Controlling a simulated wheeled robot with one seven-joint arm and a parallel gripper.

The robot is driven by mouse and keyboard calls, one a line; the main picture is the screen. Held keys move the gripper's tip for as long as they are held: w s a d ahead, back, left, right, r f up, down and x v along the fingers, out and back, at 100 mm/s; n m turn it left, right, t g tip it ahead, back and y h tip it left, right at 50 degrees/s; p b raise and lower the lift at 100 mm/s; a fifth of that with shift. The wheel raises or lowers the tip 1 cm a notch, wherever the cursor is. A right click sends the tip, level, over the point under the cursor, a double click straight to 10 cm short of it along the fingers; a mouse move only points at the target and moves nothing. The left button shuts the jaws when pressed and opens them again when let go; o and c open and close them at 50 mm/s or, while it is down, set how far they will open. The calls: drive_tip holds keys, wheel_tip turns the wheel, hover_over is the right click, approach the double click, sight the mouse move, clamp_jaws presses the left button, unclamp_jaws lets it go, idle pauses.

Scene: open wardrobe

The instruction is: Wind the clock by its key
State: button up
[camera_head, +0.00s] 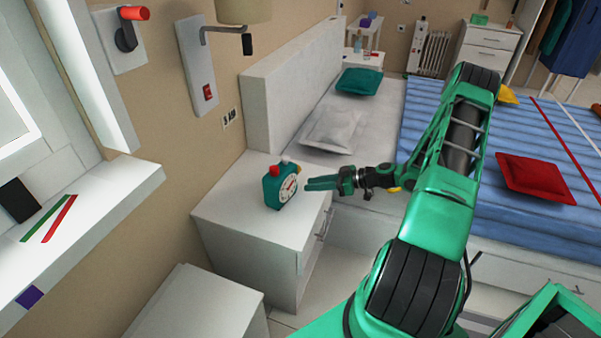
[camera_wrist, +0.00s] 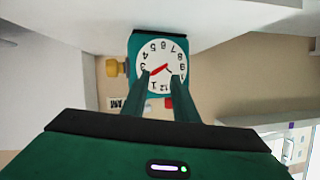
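The clock (camera_head: 281,187) is a teal box with a white round dial. It stands upright on the white bedside cabinet (camera_head: 235,215) and shows upside down in the wrist view (camera_wrist: 138,43). My gripper (camera_head: 310,184) is level beside the clock, fingers pointing at the dial. In the wrist view its fingertips (camera_wrist: 158,75) overlap the dial with a gap between them. It is open and holds nothing; contact with the clock is unclear.
The bed (camera_head: 425,125) with pillows lies behind my arm, its white headboard (camera_head: 290,85) behind the cabinet. A wall lamp (camera_head: 240,12) and a red-switch panel (camera_head: 198,75) are on the wall. The cabinet top around the clock is clear.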

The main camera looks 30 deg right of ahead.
sight(300, 169)
drive_tip(key=d+t, duration=0.1)
drive_tip(key=w+d+f+m+t+h, duration=0.1)
drive_tip(key=d+t, duration=0.1)
drive_tip(key=d+f+t, duration=0.1)
drive_tip(key=d+t, duration=0.1)
drive_tip(key=shift+w+d+f+m, duration=0.1)
drive_tip(key=shift+w+f+m, duration=0.05)
drive_tip(key=shift+w+m, duration=0.2)
drive_tip(key=shift+d+f+t+h, duration=0.1)
drive_tip(key=shift+d+t+h, duration=0.4)
drive_tip(key=shift+d+t, duration=0.15)
drive_tip(key=shift+m, duration=0.25)
drive_tip(key=x, duration=1)
drive_tip(key=shift+w+a, duration=0.1)
drive_tip(key=shift+w, duration=0.3)
clamp_jaws()
drive_tip(key=shift+a, duration=0.15)
